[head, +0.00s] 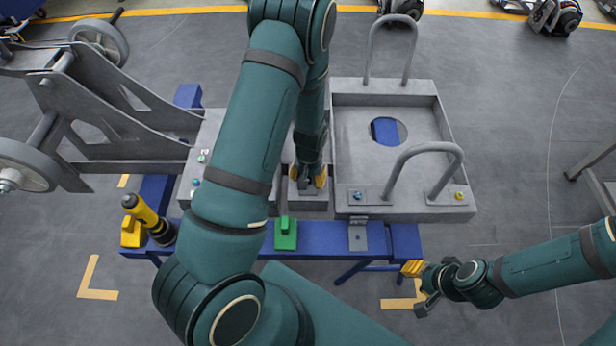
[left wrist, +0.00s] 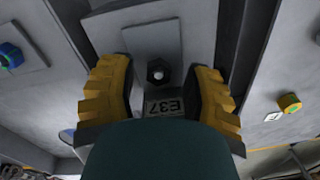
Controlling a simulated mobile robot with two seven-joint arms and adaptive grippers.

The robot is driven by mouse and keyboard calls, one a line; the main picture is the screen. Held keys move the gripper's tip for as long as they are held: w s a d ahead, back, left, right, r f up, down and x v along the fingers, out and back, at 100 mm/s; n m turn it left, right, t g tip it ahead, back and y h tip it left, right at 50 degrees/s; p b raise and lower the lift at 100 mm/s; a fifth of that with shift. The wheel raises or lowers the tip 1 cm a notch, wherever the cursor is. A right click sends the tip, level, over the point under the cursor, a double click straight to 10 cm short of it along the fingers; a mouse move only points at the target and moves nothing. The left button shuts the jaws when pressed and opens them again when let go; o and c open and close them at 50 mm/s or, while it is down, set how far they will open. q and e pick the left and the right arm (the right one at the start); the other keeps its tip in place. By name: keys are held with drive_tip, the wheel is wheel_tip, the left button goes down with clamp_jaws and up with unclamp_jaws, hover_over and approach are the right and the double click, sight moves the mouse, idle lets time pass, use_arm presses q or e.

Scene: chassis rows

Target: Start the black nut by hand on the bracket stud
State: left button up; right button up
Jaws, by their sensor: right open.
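The black nut (left wrist: 158,71) shows in the left wrist view as a dark hex ring around a pale stud tip. It sits against the grey bracket plate (left wrist: 140,40), above a label reading E37. How far it is threaded cannot be told. My left gripper (left wrist: 160,100) is open, its yellow fingers on either side of the nut with gaps to both. In the head view my left gripper (head: 308,181) points down at the bracket block (head: 308,203), and the nut is hidden there. My right gripper (head: 416,288) is open and empty, low at the right, clear of the bench.
A grey tray frame with hoop handles (head: 444,118) stands right of the bracket, carrying a yellow nut (head: 460,195) and a blue nut (head: 357,195). The blue bench (head: 325,238) holds a green block (head: 286,234) and a yellow-black tool (head: 148,218). Floor at right is largely free.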

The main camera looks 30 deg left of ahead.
use_arm(q)
drive_tip(key=shift+r, duration=0.1)
wheel_tip(320, 180, up, 12)
drive_tip(key=shift+d, duration=0.2)
idle(0.3)
idle(0.4)
drive_tip(key=s+d+f+h, duration=0.1)
drive_tip(key=s+d+f, duration=0.2)
drive_tip(key=d, duration=0.2)
drive_tip(key=s+d+f+t+h, duration=0.1)
drive_tip(key=s+d+f, duration=0.3)
drive_tip(key=d, duration=0.2)
drive_tip(key=s+d+f+h, duration=0.2)
drive_tip(key=s+d+f, duration=0.1)
drive_tip(key=d, duration=0.3)
drive_tip(key=shift+s+d+f+m+t, duration=0.2)
drive_tip(key=shift+f+m+t, duration=0.1)
drive_tip(key=shift+f+m, duration=0.15)
drive_tip(key=shift+a, duration=0.1)
